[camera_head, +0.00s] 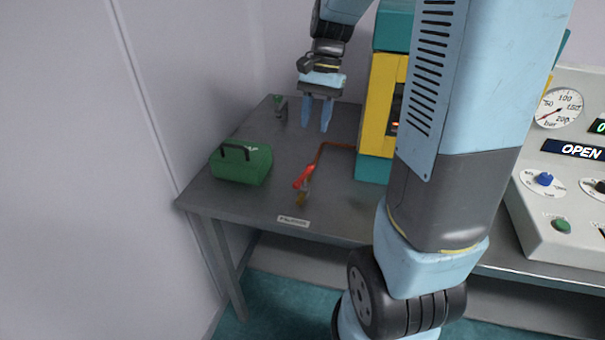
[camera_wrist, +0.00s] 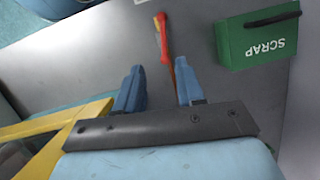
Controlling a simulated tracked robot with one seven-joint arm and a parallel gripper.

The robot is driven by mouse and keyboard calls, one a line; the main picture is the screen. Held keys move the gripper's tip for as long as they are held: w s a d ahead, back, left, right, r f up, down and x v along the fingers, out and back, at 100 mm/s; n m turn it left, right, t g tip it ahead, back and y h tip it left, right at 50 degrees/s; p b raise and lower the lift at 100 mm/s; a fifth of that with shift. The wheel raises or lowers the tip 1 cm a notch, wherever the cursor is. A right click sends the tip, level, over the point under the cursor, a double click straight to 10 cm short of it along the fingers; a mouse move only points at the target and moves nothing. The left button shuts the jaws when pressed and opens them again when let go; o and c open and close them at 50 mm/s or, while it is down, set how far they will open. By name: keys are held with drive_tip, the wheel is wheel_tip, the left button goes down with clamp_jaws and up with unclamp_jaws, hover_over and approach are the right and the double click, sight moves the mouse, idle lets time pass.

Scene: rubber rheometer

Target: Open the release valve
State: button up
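The release valve is a small brass fitting (camera_head: 302,199) with a red lever handle (camera_head: 304,177), on the grey table near its front left. A copper pipe (camera_head: 335,146) runs from it to the yellow and teal machine. In the wrist view the red handle (camera_wrist: 164,38) shows beyond the fingertips, nearer the right finger in the picture. My gripper (camera_head: 317,128) hangs fingers down above the table, behind the valve and apart from it. Its two blue fingers are spread with nothing between them; they also show in the wrist view (camera_wrist: 157,78).
A green box marked SCRAP (camera_head: 241,163) with a dark handle stands left of the valve. A small green-topped item (camera_head: 280,106) stands at the back. The yellow machine (camera_head: 381,105) is to the right. A control panel (camera_head: 560,190) reads OPEN. A label (camera_head: 293,221) lies at the front edge.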

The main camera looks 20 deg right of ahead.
sight(304, 173)
drive_tip(key=shift+m+g+y, duration=0.4)
drive_tip(key=shift+m+g, duration=0.1)
drive_tip(key=shift+m, duration=0.1)
drive_tip(key=x, duration=0.5)
drive_tip(key=w+x, duration=0.1)
drive_tip(key=x, duration=0.4)
drive_tip(key=w+d+f+x, duration=0.1)
drive_tip(key=x, duration=0.4)
drive_tip(key=shift+w+f, duration=0.15)
clamp_jaws()
